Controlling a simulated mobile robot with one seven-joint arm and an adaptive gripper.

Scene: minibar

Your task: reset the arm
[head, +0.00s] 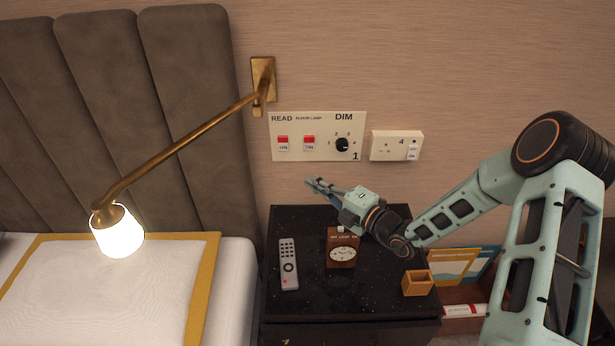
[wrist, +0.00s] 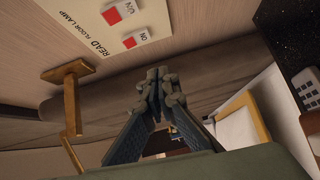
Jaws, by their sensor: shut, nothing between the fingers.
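My arm reaches in from the right in the head view. My gripper (head: 312,184) is above the back of the black bedside table (head: 300,306), in front of the wall and just below the switch panel (head: 318,136). It points left towards the headboard. In the wrist view the fingers of my gripper (wrist: 157,75) meet at their tips, with nothing between them. The fingers are apart from the wall panel and from the things on the table.
A lit lamp (head: 118,232) on a brass arm (head: 185,138) juts out at left over the bed (head: 235,290). A remote (head: 289,264), a clock (head: 342,250) and a small wooden box (head: 417,283) stand on the table. A second switch plate (head: 396,146) is at right.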

